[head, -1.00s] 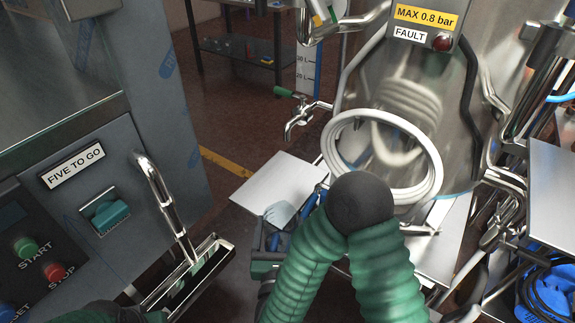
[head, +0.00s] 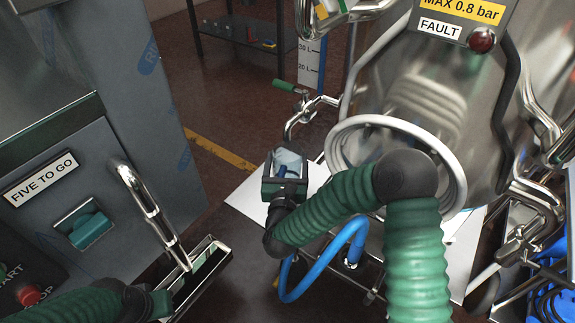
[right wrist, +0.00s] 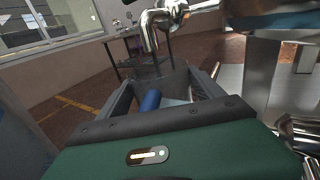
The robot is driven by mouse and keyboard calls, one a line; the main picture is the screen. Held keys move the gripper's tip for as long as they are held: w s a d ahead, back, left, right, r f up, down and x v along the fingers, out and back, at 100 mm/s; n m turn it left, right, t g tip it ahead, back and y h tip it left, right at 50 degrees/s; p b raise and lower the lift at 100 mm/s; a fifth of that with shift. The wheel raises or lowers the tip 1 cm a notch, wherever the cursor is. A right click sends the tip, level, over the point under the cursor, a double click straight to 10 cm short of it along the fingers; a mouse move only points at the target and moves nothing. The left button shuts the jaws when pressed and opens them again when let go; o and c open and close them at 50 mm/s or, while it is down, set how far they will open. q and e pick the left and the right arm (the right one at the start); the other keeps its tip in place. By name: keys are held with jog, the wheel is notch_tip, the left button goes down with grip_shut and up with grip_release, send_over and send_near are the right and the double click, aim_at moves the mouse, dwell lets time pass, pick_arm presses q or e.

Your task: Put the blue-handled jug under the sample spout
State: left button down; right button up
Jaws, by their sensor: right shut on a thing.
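The blue-handled jug (head: 290,157) is a small clear vessel in the head view, mostly hidden by my right gripper (head: 287,178). My right gripper is shut on it; its blue handle (right wrist: 151,101) shows between the fingers in the right wrist view. The sample spout (head: 291,126) is a chrome tap with a green lever, just above and beyond the jug in the head view. It also shows in the right wrist view (right wrist: 149,32), ahead and above. My left gripper (head: 162,302) is low at the left; its fingers are unclear.
A pale plate (head: 246,199) lies below the spout. A steel tank with a white coiled hose (head: 345,128) stands to the right. A blue hose (head: 322,262) loops below my right arm. A cabinet with a bent chrome pipe (head: 147,205) and narrow trough (head: 212,262) stands left.

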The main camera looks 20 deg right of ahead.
jog(key=shift+a+b+x, duration=0.25)
jog(key=shift+b+x, duration=0.05)
jog(key=shift+x, duration=0.95)
jog(key=f+b, duration=0.1)
jog(key=f, duration=0.1)
jog(key=f+b, duration=0.1)
jog(key=shift+w+d+f+b, duration=0.15)
jog(key=shift+w+f+b, duration=0.15)
jog(key=shift+f, duration=0.1)
jog(key=shift+s+r, duration=0.1)
jog(key=shift+r, duration=0.1)
jog(key=o, duration=1.5)
jog(key=shift+c, duration=0.2)
jog(key=shift+s+p, duration=0.35)
jog(key=shift+s, duration=0.05)
jog(key=p+v, duration=0.2)
jog(key=v, duration=0.9)
jog(key=shift+p, duration=0.4)
